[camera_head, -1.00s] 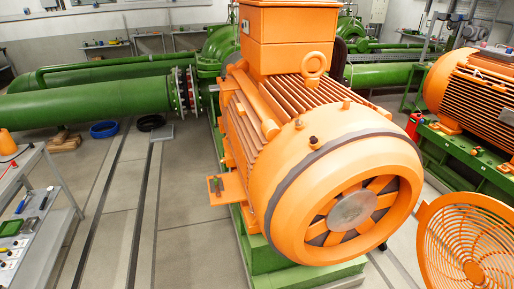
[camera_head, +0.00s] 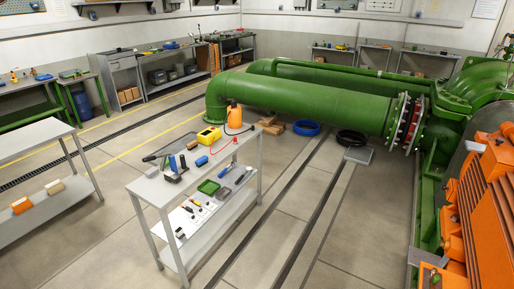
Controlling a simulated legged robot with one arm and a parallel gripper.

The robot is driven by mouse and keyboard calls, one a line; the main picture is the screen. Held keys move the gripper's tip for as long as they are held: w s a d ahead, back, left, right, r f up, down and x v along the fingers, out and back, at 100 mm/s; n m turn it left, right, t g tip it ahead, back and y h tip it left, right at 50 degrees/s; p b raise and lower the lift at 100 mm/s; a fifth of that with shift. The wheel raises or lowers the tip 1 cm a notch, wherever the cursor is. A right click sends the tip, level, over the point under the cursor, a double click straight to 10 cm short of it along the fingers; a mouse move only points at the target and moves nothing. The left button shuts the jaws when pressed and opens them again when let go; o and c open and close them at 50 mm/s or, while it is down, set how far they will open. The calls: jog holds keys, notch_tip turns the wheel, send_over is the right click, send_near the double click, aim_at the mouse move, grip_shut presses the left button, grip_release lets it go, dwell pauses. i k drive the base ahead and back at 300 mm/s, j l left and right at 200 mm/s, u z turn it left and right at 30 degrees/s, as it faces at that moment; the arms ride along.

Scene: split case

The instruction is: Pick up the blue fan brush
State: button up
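I cannot tell for sure which item is the blue fan brush. Several small blue items lie on a grey two-level cart in the middle of the view. An upright blue and dark item (camera_head: 174,164) and a short blue item (camera_head: 202,161) are on its top. A thin item with a blue end (camera_head: 225,171) lies on its lower shelf, beside a green tray (camera_head: 208,187). My gripper is not in view.
A grey table (camera_head: 35,138) stands to the left, with open floor (camera_head: 105,225) between. Large green pipes (camera_head: 310,95) run behind; an orange motor (camera_head: 485,215) is at right.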

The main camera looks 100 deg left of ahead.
aim_at(201, 162)
jog(key=j+u, duration=0.3)
jog(key=u, duration=0.15)
jog(key=j+u, duration=0.65)
jog(key=u, duration=2.7)
jog(key=z, duration=3.3)
jog(key=u, duration=2.85)
